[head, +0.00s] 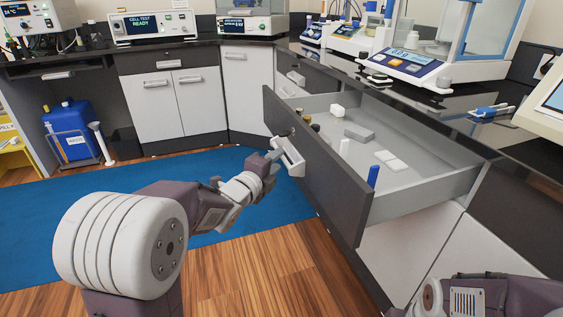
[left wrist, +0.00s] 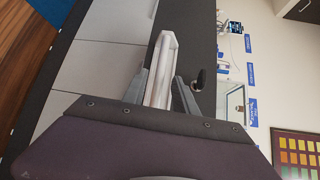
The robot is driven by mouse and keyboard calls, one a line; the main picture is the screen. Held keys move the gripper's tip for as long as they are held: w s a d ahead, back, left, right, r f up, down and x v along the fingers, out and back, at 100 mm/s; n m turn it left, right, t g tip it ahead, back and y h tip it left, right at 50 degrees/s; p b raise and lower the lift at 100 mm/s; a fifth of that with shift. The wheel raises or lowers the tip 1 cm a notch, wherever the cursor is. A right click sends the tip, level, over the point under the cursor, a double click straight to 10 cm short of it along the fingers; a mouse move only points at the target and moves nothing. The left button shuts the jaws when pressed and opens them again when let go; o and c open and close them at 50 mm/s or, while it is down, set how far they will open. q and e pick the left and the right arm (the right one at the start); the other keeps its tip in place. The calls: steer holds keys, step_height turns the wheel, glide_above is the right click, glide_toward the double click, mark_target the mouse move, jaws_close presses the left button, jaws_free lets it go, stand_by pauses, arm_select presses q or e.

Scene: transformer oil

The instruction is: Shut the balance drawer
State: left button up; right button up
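The balance drawer (head: 315,165) stands pulled far out from under the dark counter, with its dark front and grey inside showing. Its pale bar handle (head: 291,160) is on the front face. My left gripper (head: 272,158) is at this handle, in front of the drawer. In the left wrist view the handle (left wrist: 162,62) runs between the two dark fingers (left wrist: 160,92), which look closed against its sides. The exact contact is hard to see. My right gripper is out of view; only part of my right arm shows at the lower right.
The drawer holds small bottles, a grey block (head: 359,133), a white cylinder (head: 344,149), white flat pieces (head: 392,162) and a blue item (head: 373,176). The balance (head: 407,66) stands on the counter above. A blue mat (head: 60,228) and open floor lie before the drawer.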

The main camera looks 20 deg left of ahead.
arm_select(q)
steer(key=x, duration=0.4)
steer(key=shift+w+b, duration=0.2)
steer(key=shift+b, duration=0.2)
jaws_close()
steer(key=shift+f, duration=0.1)
stand_by(0.9)
